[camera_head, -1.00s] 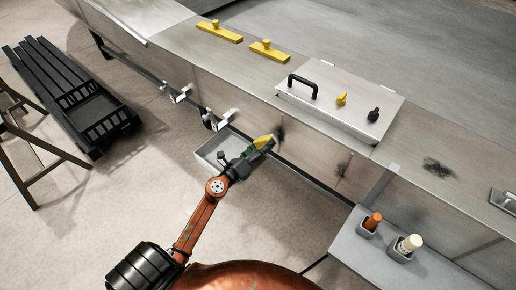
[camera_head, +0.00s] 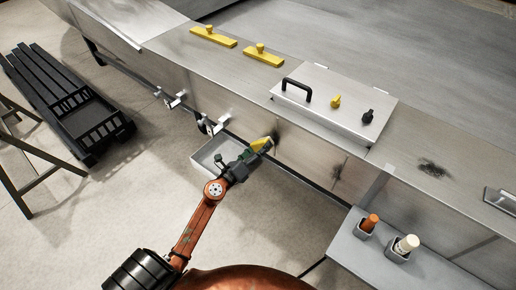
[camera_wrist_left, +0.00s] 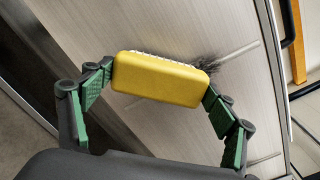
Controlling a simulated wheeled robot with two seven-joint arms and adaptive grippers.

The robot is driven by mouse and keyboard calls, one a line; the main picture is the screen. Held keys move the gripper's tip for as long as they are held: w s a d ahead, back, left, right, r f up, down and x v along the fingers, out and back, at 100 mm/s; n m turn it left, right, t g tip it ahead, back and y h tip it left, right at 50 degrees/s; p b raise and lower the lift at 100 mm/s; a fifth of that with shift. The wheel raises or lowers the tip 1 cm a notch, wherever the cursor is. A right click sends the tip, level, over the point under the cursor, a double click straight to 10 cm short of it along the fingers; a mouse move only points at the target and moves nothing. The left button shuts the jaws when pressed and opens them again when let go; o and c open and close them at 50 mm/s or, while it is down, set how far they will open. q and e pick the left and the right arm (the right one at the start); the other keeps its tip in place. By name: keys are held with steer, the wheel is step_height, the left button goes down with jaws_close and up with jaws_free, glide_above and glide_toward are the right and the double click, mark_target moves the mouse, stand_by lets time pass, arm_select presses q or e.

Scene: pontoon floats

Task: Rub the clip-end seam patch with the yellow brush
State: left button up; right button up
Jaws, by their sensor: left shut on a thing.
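The yellow brush (camera_head: 259,144) is in my left gripper (camera_head: 247,157), which is shut on it against the metal side wall. In the left wrist view the brush (camera_wrist_left: 160,78) sits between the two green-padded fingers, with white bristles at its far edge facing the wall. The clip-end seam patch (camera_head: 278,134) is a dark smudge on the wall just right of the brush. In the left wrist view the patch (camera_wrist_left: 208,66) shows beyond the brush's right end, partly hidden by it. I cannot tell whether the bristles touch the wall. My right gripper is not in view.
Metal clips (camera_head: 212,125) stick out from the wall left of the brush. A grey tray (camera_head: 205,160) lies below. Another dark patch (camera_head: 337,170) is farther right on the wall, and one (camera_head: 433,168) on top. A grey stand (camera_head: 345,245) is at lower right.

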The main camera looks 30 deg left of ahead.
arm_select(q)
steer(key=shift+w, duration=0.8)
steer(key=shift+d, duration=0.2)
